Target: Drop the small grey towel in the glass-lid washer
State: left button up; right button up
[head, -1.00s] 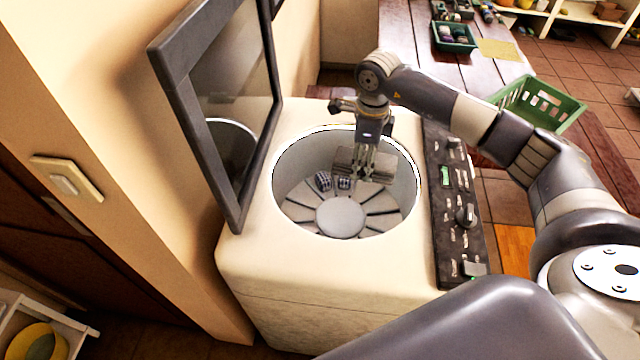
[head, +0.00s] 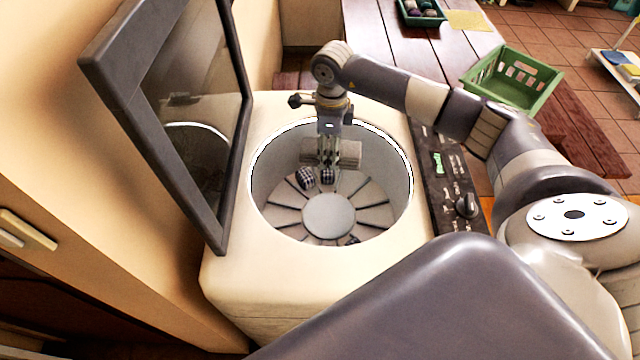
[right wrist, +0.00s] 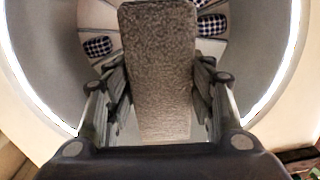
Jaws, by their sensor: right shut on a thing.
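The glass-lid washer (head: 232,278) stands in front of me with its framed glass lid (head: 190,90) raised at the left. Its round drum (head: 330,214) is open at the top. My right gripper (head: 328,166) points down inside the drum opening, towards its far side. It is shut on the small grey towel (head: 347,153), which looks like a folded, fuzzy strip. The towel also shows between the fingers in the right wrist view (right wrist: 158,70). It appears held above the drum floor. My left gripper is not in view.
Dark checkered pieces (head: 305,178) lie on the drum floor; they also show in the right wrist view (right wrist: 98,46). A control panel (head: 455,185) runs along the washer's right side. A green crate (head: 512,80) sits on the wooden table (head: 385,45) behind.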

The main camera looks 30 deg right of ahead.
jog(key=shift+s+f, duration=0.1)
jog(key=o, duration=1.2)
jog(key=shift+c, duration=0.2)
jog(key=shift+r, duration=0.35)
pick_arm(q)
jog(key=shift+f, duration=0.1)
pick_arm(e)
notch_tip(320, 180, up, 11)
jog(key=shift+r, duration=0.2)
